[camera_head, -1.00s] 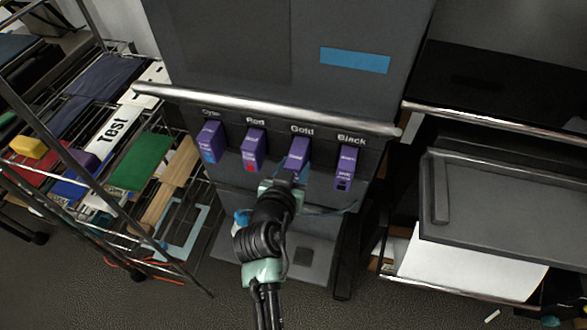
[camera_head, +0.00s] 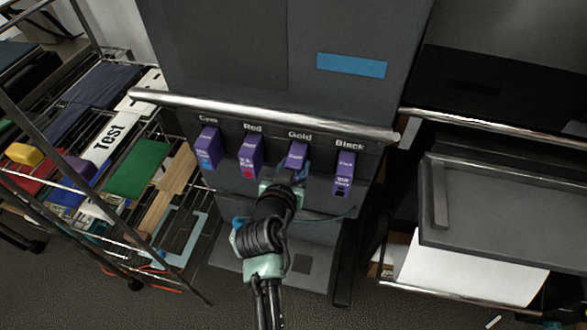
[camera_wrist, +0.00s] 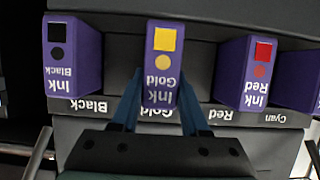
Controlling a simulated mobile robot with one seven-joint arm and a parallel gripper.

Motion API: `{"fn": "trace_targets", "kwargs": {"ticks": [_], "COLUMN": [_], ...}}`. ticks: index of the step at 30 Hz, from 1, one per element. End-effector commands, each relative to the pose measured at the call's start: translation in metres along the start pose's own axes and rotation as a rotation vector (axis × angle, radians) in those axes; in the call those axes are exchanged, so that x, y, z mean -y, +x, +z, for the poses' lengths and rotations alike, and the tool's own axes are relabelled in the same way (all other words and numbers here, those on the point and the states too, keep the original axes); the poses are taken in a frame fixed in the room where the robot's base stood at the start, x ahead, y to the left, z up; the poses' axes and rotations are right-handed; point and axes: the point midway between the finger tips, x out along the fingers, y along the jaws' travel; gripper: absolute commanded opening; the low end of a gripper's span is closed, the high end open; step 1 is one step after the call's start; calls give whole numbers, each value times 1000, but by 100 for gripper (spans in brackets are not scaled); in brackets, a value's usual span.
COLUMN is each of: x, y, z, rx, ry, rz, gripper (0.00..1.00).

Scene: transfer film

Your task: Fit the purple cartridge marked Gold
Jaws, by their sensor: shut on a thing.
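The purple Gold cartridge (camera_head: 297,154) sits under the "Gold" label on the dark grey machine (camera_head: 270,100), with its front end standing out of the panel. In the wrist view the same Gold cartridge (camera_wrist: 161,65) shows a yellow square and yellow dot, with its text upside down. My gripper (camera_head: 292,172) is at its front in the head view. In the wrist view the blue fingers of my gripper (camera_wrist: 160,105) stand on both sides of it and are shut on it. How deep it sits in its slot cannot be told.
The Red cartridge (camera_head: 250,156) and Black cartridge (camera_head: 344,174) stand close on either side, and the Cyan cartridge (camera_head: 207,147) is farther left. A silver rail (camera_head: 265,112) runs above them. A wire shelf (camera_head: 120,180) stands left, and an open unit with paper (camera_head: 470,265) right.

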Motion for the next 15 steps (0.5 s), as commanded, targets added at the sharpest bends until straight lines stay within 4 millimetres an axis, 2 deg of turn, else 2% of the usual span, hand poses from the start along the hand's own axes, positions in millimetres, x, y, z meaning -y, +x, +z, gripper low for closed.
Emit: {"fn": "trace_targets", "kwargs": {"ticks": [8,9,13,14,15], "x": [0,0,0,0,0], "y": [8,8,8,8,8], "z": [-7,-7,-6,-6,-5], "rx": [-7,-7,-5,-4,-4], "ry": [0,0,0,0,0], "rz": [-1,-2,-1,-1,-1], "gripper": [0,52,75,80,80]}}
